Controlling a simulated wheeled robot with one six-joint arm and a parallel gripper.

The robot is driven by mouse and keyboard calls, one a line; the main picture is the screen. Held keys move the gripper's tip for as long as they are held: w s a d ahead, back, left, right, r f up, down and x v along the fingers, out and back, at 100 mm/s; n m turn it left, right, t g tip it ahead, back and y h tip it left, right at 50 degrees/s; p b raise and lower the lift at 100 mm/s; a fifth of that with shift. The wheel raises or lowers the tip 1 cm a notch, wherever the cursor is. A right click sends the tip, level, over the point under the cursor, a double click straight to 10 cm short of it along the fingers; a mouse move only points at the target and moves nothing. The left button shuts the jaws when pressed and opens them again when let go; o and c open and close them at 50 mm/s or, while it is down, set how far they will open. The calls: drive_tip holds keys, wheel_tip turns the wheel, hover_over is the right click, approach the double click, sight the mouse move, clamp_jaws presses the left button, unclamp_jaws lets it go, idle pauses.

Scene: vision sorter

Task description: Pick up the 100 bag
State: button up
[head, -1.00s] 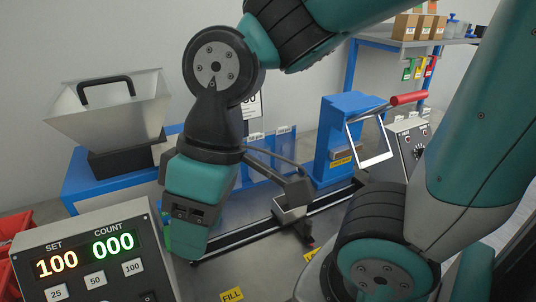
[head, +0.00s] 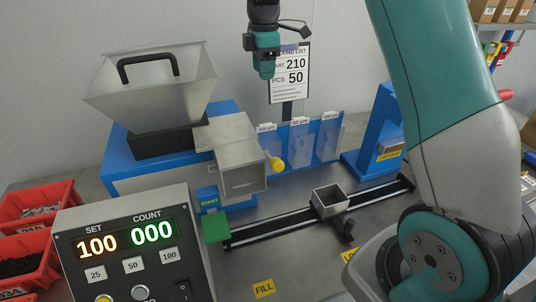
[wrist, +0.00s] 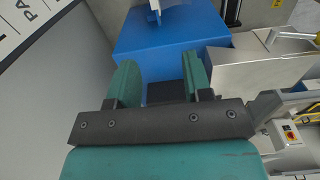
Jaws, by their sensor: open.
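Three translucent blue bag pockets stand in a row behind the rail in the head view. The left pocket (head: 271,147) has a small tag that seems to read 100, the middle pocket (head: 300,145) one that seems to read 50. The right pocket's (head: 328,138) tag is too small to read surely. I cannot tell bags apart from pockets. My gripper (head: 265,68) is high above the left pocket, beside the packing list. In the wrist view my gripper's (wrist: 160,82) two teal fingers are apart with nothing between them.
A packing list sign (head: 290,75) stands behind the pockets. A hopper machine (head: 150,90) is at left, a counter panel (head: 130,240) in front. A small metal box (head: 330,200) sits on the rail. A blue machine (head: 380,135) stands right, red bins (head: 35,205) far left.

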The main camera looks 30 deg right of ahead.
drive_tip(key=p, duration=0.2)
hover_over(266, 124)
drive_tip(key=f, duration=1.2)
drive_tip(key=shift+s+a+f, duration=0.1)
drive_tip(key=shift+s+a, duration=0.05)
drive_tip(key=shift+a, duration=0.05)
drive_tip(key=shift+d+f+p, duration=0.15)
drive_tip(key=shift+f+p, duration=0.85)
drive_tip(key=shift+f, duration=1.7)
clamp_jaws()
